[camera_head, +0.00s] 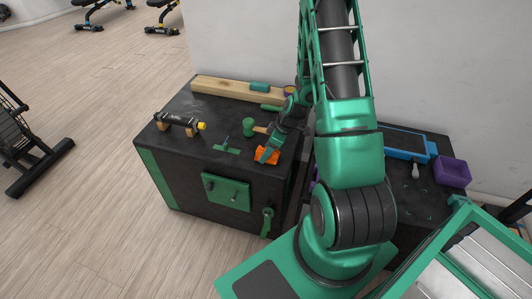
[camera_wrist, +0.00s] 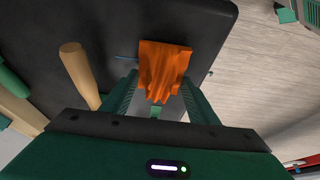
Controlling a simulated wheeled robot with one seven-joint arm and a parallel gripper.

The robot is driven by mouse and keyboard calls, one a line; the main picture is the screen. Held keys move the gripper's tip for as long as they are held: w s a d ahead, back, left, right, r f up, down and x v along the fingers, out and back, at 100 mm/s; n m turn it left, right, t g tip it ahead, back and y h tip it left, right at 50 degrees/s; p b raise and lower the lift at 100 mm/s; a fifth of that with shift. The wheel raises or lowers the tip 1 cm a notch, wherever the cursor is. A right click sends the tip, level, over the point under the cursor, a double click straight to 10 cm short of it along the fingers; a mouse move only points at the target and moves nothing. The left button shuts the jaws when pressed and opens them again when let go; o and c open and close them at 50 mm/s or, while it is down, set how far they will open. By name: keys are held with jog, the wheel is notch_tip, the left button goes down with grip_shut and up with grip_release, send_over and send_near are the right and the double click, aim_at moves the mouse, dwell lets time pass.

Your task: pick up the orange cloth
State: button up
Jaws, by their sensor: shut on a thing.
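The orange cloth (camera_wrist: 162,66) hangs in folds between the fingers of my gripper (camera_wrist: 157,108) in the wrist view, gathered towards the fingertips. In the head view the orange cloth (camera_head: 267,155) is at the front right part of the black cabinet top (camera_head: 190,112). My gripper (camera_head: 270,148) reaches down to it from the upper right and is shut on it. I cannot tell whether the cloth still touches the top.
A green mallet (camera_head: 249,127) lies close by on the left; its wooden handle (camera_wrist: 78,72) shows in the wrist view. A black cylinder with a yellow end (camera_head: 180,121) rests on wooden supports. A wooden beam (camera_head: 235,91) lies at the back. A purple bin (camera_head: 452,171) stands at right.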

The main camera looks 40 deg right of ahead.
aim_at(263, 149)
notch_tip(263, 149, up, 4)
jog(key=shift+a+f, duration=0.15)
jog(key=s+a+r, duration=0.2)
jog(key=a+r, duration=0.4)
jog(key=a, duration=0.5)
jog(key=shift+s+r, duration=0.2)
jog(key=shift+r, duration=0.05)
jog(key=o, duration=0.3)
jog(key=shift+c, duration=0.5)
